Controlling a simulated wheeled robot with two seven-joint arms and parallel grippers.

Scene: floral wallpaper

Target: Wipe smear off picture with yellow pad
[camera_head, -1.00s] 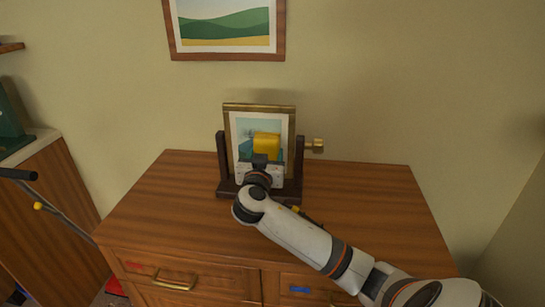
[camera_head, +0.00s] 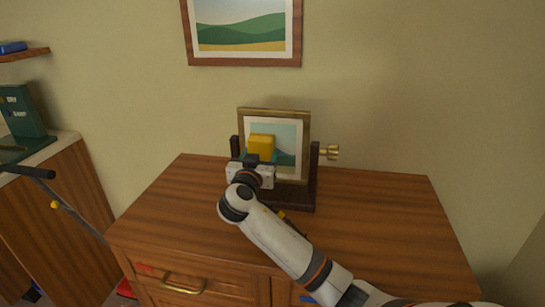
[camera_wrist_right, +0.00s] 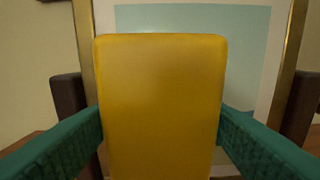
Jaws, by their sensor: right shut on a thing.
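The picture (camera_head: 287,158) stands upright in a gold frame, held in a dark wooden stand (camera_head: 313,182) on the dresser. The yellow pad (camera_head: 261,146) is in front of the left-middle part of the picture. My right gripper (camera_head: 253,162) is shut on the pad. In the right wrist view the pad (camera_wrist_right: 160,105) sits between the teal fingers and covers much of the picture (camera_wrist_right: 248,60). I cannot tell whether the pad touches the picture. I make out no smear; it may be behind the pad. My left gripper is not in view.
A brass knob (camera_head: 332,152) sticks out at the stand's right. The dresser top (camera_head: 385,205) is clear to the right. A framed landscape (camera_head: 245,35) hangs above. At the left are a cabinet (camera_head: 60,190) with a green object (camera_head: 25,118) and a dark-handled bar (camera_head: 28,172).

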